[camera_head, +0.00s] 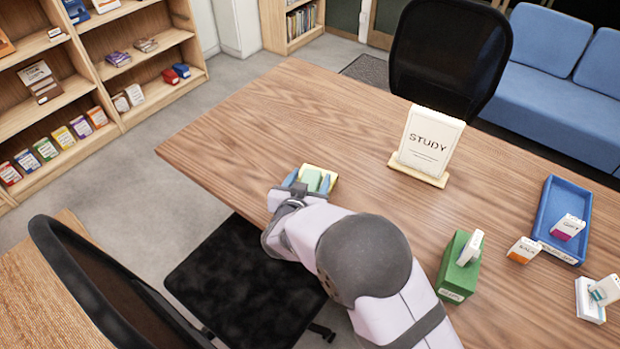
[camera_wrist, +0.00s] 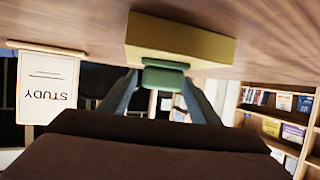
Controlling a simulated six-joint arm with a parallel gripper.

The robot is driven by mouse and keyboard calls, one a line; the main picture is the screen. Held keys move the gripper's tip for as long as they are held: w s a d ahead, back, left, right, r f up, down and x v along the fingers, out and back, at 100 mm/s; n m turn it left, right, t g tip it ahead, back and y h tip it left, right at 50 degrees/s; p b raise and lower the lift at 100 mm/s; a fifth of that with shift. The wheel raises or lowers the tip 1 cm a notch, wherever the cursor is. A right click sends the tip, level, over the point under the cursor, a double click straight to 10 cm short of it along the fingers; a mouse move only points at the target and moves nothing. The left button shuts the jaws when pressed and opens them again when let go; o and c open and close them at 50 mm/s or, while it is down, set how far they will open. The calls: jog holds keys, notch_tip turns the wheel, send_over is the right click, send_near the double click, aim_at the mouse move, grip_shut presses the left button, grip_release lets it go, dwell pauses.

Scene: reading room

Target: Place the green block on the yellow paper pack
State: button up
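The green block (camera_head: 311,180) sits at the near part of the yellow paper pack (camera_head: 322,169), on the table's left part. In the wrist view the green block (camera_wrist: 164,76) shows between my fingertips, against the broad face of the yellow pack (camera_wrist: 182,38); it appears to rest on it. My gripper (camera_head: 308,182) has one blue finger on each side of the block. The fingers look slightly apart from it, with a narrow gap clearest on the left. The wrist view also shows both fingers of my gripper (camera_wrist: 161,80). The pack's near part is partly hidden by the block and gripper.
A white STUDY sign (camera_head: 430,140) stands on the table beyond. To the right are a green box (camera_head: 457,272), a blue tray (camera_head: 553,205) and several small cartons.

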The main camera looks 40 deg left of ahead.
jog(key=shift+r, duration=0.15)
jog(key=v, duration=1.2)
jog(key=shift+a+r, duration=0.1)
dwell(0.3)
